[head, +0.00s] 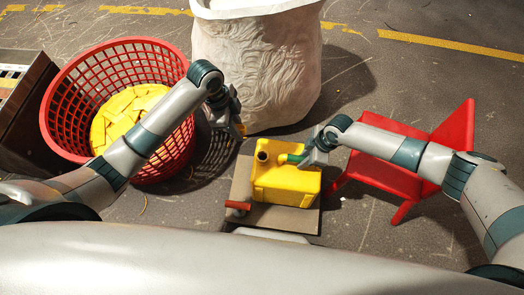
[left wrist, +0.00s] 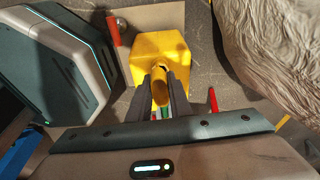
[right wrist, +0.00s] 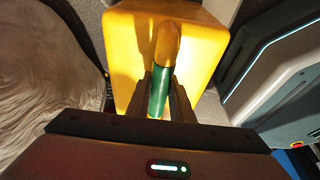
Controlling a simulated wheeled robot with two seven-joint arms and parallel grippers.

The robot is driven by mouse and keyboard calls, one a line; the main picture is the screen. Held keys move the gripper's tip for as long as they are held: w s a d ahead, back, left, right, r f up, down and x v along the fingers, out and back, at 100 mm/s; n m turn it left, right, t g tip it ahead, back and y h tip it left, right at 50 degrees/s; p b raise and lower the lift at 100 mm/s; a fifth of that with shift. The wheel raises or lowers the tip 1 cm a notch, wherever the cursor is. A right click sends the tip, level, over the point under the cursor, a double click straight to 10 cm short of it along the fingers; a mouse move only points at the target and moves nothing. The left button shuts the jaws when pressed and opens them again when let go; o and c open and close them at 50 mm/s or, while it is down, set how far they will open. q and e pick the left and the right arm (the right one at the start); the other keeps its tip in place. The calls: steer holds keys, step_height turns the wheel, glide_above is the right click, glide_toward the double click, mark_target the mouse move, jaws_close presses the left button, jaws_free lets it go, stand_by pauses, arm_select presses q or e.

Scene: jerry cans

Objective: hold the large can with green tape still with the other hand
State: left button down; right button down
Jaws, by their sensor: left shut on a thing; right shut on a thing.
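A large yellow can (head: 285,183) with green tape on its handle stands at the centre; it fills much of the right wrist view (right wrist: 205,70). My right gripper (head: 308,158) is shut on the green-taped handle (right wrist: 158,92). The can's dark open neck (head: 262,156) faces left of the handle. My left gripper (head: 238,127) is above and left of the neck, apart from the can in the head view. It is shut on a narrow yellow tube-like piece (left wrist: 160,92), largely hidden by its fingers.
The can stands on a flat board (head: 300,218) with a red-handled tool (head: 238,206). A red basket (head: 60,112) of yellow pieces is left, a large white sack (head: 260,75) behind, and a red chair (head: 385,175) right. Bare floor shows between them.

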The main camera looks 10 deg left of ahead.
steer(key=shift+s+d+f, duration=0.15)
steer(key=shift+s+f, duration=0.05)
steer(key=shift+f, duration=0.05)
steer(key=c, duration=1.5)
jaws_free()
steer(key=shift+w+r, duration=0.1)
steer(key=shift+w, duration=0.05)
steer(key=shift+r, duration=0.1)
steer(key=shift+r, duration=0.45)
steer(key=v, duration=1.1)
steer(key=shift+d, duration=0.1)
steer(key=shift+f, duration=0.1)
